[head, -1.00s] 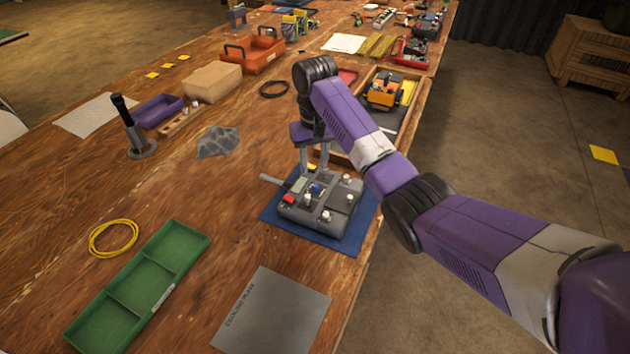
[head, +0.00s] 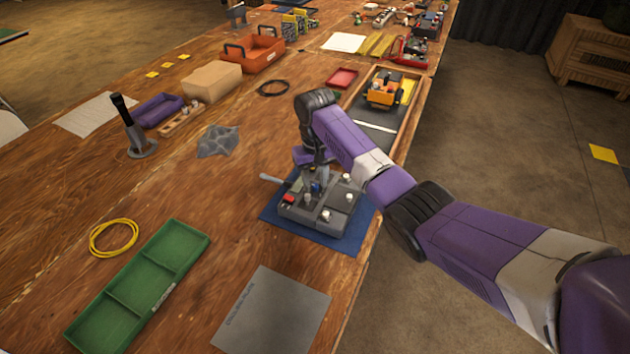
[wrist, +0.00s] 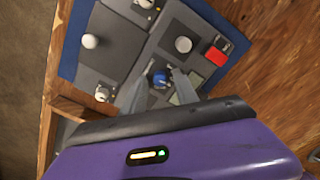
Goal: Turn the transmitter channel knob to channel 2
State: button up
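The transmitter is a grey box (head: 300,213) on a blue mat (head: 346,243), with several white knobs, a red button (wrist: 215,56) and a blue knob (wrist: 160,77). The blue knob also shows in the head view (head: 316,188); its markings are too small to read, so I cannot tell its channel. My gripper (wrist: 159,73) points down over the box. Its two fingers stand on either side of the blue knob, open, with a narrow gap apparent around the knob. Contact is not clear.
A stubby antenna (head: 274,179) sticks out at the box's left. A wooden tray (head: 372,136) with an orange toy vehicle lies behind. A green tray (head: 107,300) and grey sheet (head: 272,318) lie in front.

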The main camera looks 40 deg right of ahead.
grip_shut()
jog(key=shift+r+n, duration=0.1)
jog(key=shift+n, duration=0.2)
jog(key=shift+n+p, duration=0.75)
jog(key=shift+n, duration=0.15)
jog(key=shift+n+p, duration=0.6)
jog(key=shift+n, duration=1.1)
jog(key=shift+o, duration=1)
grip_release()
